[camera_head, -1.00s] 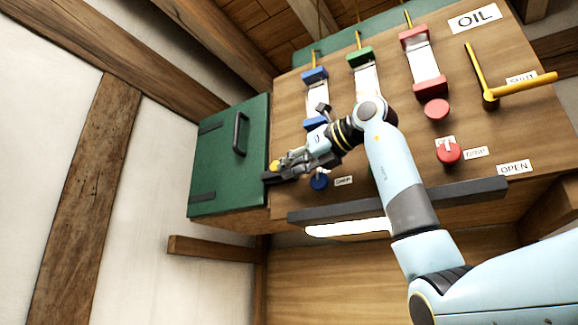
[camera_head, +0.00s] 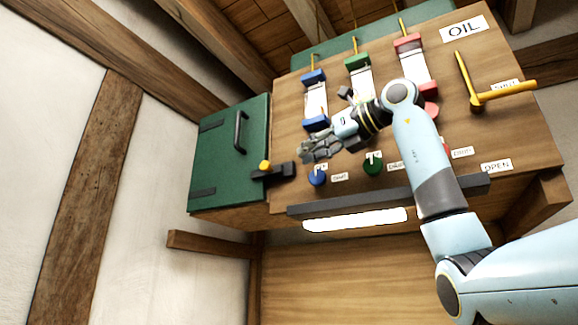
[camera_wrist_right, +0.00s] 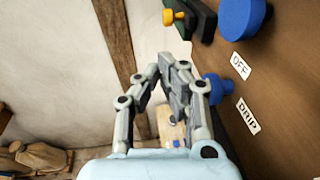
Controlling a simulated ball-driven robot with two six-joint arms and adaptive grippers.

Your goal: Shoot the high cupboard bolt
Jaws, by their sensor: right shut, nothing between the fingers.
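The green cupboard door (camera_head: 225,180) lies shut at the left of the wooden panel, with a black pull handle (camera_head: 239,132). The dark bolt (camera_head: 282,170) with a yellow knob (camera_head: 265,166) sits at the door's right edge and spans the seam onto the panel side. The knob also shows at the top of the right wrist view (camera_wrist_right: 172,16). My right gripper (camera_head: 308,150) is shut and empty, to the right of and above the bolt, apart from it. Its closed fingers show in the wrist view (camera_wrist_right: 178,72). My left gripper is out of view.
A blue knob (camera_head: 317,178) and a green knob (camera_head: 373,165) stick out below the gripper. Red knobs are partly behind my arm. A yellow lever (camera_head: 500,92) stands at the right. A dark rail (camera_head: 340,205) runs along the panel's lower edge.

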